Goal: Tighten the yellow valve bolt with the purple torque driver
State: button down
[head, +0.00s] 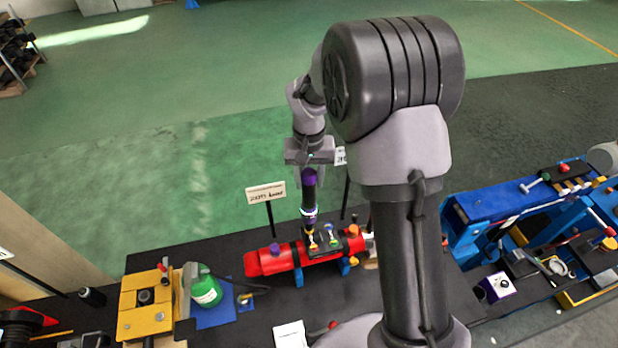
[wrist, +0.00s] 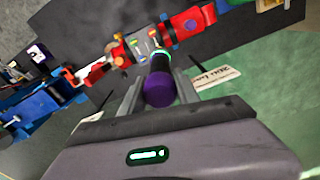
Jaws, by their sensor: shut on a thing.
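The purple torque driver (head: 309,187) hangs upright in my gripper (head: 311,160), with its dark shaft and a glowing ring pointing down. In the wrist view the driver's purple end (wrist: 160,90) sits between the two fingers of my gripper (wrist: 159,84), which is shut on it. Below the driver is a red valve body (head: 268,262) with several coloured bolts on its middle plate. A yellow bolt (head: 313,240) shows right under the driver's tip. I cannot tell whether the tip touches it. In the wrist view the red valve body (wrist: 190,23) lies beyond the driver.
A small sign on a post (head: 265,193) stands behind the valve. A yellow block fixture (head: 143,315) and a green bottle (head: 205,288) stand at left. A blue stand (head: 500,200) with tools is at right. Bare black tabletop (head: 225,255) lies left of the valve.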

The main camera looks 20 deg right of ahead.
aim_at(309, 172)
jog(key=shift+f+b, duration=1.05)
jog(key=shift+b, duration=0.2)
dwell(3.2)
jog(key=shift+r+p, duration=1.95)
jog(key=shift+r, duration=0.7)
jog(key=shift+f, duration=0.1)
